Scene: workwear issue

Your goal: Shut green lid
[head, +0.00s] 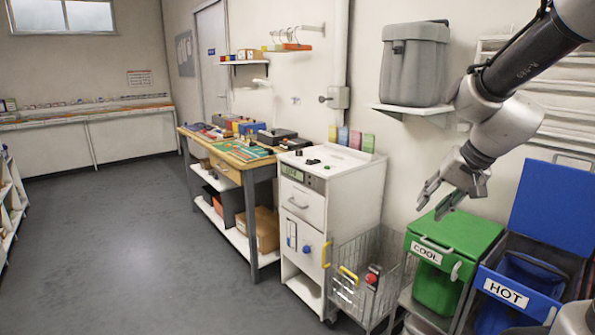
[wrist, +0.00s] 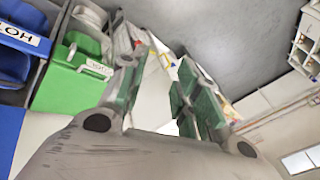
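The green lid (head: 458,229) lies flat over the green bin (head: 436,290), as far as the head view shows, with a "COOL" label on its front edge. The lid's green surface and label also show at the left of the wrist view (wrist: 62,88). A grey handle (head: 456,271) is at the front right of the lid. My gripper (head: 430,211) hangs above and slightly left of the green lid, fingers pointing down and left, apart from it. In the wrist view (wrist: 160,75) the two fingers are spread with nothing between them.
The blue "HOT" bin (head: 515,292) stands at the right, its blue lid (head: 556,205) raised against the wall. A wire cart (head: 362,285) and white cabinet (head: 322,215) stand left of the green bin. A grey container (head: 413,68) sits on a wall shelf. The floor at left is clear.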

